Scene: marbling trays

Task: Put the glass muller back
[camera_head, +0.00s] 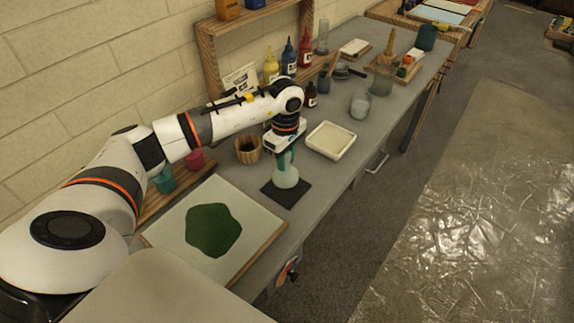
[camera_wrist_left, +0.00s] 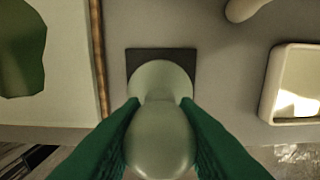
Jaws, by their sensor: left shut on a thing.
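The pale green glass muller (camera_head: 286,176) stands upright at a dark square mat (camera_head: 292,194) on the grey bench. My left gripper (camera_head: 285,158) comes down from above and is shut on the muller's upper part. In the left wrist view the muller (camera_wrist_left: 160,135) is between the two green fingers (camera_wrist_left: 160,130), with the dark mat (camera_wrist_left: 135,60) behind its wide end. I cannot tell whether its base touches the mat. My right gripper is not in view.
A board with a dark green patch (camera_head: 180,228) lies left of the mat. A white tray (camera_head: 331,139) and a wooden cup (camera_head: 247,150) stand close by. Bottles, a glass jar (camera_head: 360,105) and a wooden shelf (camera_head: 208,60) are farther back. The bench's front edge is near the mat.

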